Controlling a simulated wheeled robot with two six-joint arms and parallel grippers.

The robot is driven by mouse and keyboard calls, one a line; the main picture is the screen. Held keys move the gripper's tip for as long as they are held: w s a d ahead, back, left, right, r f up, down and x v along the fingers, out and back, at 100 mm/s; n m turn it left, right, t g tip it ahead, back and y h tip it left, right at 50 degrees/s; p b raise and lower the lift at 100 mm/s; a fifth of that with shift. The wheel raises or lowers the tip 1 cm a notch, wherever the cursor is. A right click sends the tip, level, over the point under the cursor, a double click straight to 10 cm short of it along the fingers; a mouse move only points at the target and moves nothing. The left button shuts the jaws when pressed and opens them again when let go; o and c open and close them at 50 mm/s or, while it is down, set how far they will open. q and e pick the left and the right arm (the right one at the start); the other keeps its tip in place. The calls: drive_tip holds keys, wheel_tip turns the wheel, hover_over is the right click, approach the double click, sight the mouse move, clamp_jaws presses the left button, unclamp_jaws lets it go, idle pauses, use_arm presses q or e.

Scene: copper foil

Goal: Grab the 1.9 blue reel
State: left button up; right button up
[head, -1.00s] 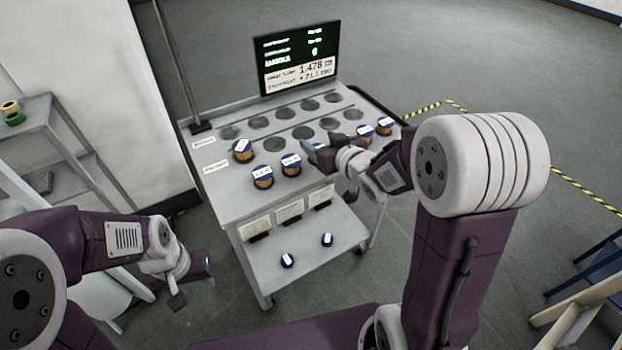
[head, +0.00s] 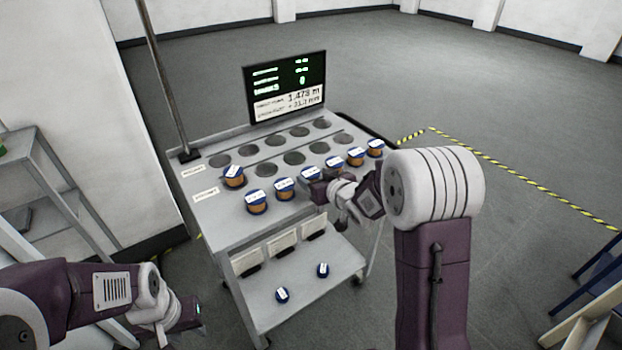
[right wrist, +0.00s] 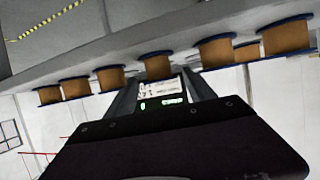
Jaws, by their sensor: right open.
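Several copper reels with blue flanges and white labels stand on the cart's top: one near the left (head: 233,176), then a front row with reels such as the front-left one (head: 256,201) and its neighbour (head: 284,188). The labels are too small to read, so I cannot tell which is 1.9. My right gripper (head: 318,190) is open at the middle of the front row, partly hiding a reel. In the right wrist view, which looks upside down, a reel (right wrist: 155,67) stands between and beyond the spread fingers (right wrist: 160,88). My left gripper (head: 188,315) is low at left, away from the cart; its jaws are unclear.
The grey cart (head: 225,222) has empty round recesses behind the reels and a screen (head: 285,87) at its back. A post (head: 165,80) rises at the back left; a shelf unit (head: 50,180) stands left.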

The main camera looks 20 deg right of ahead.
sight(313, 175)
drive_tip(key=x, duration=0.4)
drive_tip(key=shift+s, duration=0.15)
drive_tip(key=shift+r, duration=0.1)
drive_tip(key=c, duration=1.1)
wheel_tip(313, 175, up, 4)
drive_tip(key=shift+r+p, duration=0.25)
drive_tip(key=shift+p, duration=0.55)
drive_tip(key=shift+c, duration=0.2)
drive_tip(key=s+d+r+p, duration=0.3)
drive_tip(key=d+r+p, duration=0.2)
drive_tip(key=d, duration=0.6)
drive_tip(key=shift+s+r, duration=0.25)
drive_tip(key=shift+r, duration=0.5)
